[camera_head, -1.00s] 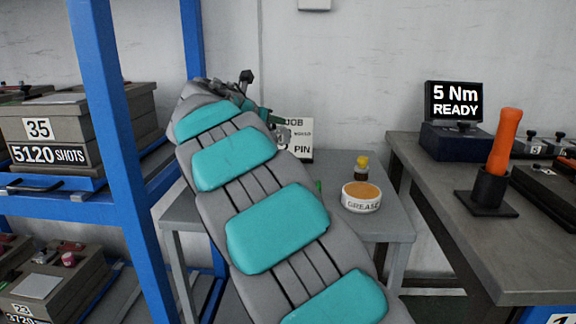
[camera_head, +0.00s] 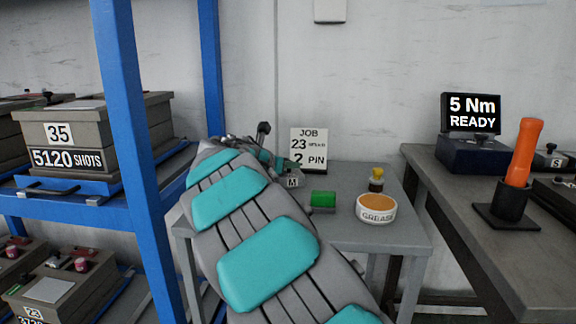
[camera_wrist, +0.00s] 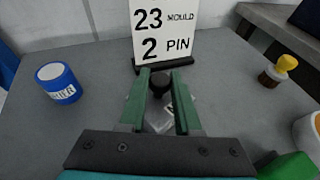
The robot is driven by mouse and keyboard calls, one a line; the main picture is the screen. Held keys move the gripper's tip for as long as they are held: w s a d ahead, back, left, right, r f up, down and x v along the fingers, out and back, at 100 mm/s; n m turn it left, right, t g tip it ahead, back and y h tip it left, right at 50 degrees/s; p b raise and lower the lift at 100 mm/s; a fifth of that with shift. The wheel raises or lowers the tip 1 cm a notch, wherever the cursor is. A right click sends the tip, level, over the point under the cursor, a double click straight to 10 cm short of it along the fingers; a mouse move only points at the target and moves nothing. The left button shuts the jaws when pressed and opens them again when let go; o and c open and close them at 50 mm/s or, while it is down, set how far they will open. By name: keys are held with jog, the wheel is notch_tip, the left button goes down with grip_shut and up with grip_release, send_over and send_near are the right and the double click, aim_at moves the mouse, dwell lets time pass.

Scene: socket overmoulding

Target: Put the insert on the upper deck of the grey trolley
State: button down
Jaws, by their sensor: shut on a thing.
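My gripper (camera_wrist: 160,95) is shut on the insert (camera_wrist: 160,118), a small pale metallic block with a black knob on top, between the green fingers in the wrist view. In the head view the insert (camera_head: 291,181) shows as a small grey block marked M at the end of my arm. It is over the back part of the grey trolley's upper deck (camera_head: 345,235), in front of the job sign. I cannot tell whether its underside touches the deck. My arm hides the left part of the deck in the head view.
A blue rack (camera_head: 135,150) stands left, a workbench (camera_head: 470,210) right. The deck's front right is clear.

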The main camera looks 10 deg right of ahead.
jog(key=c, duration=0.6)
grip_release()
jog(key=v, duration=1.2)
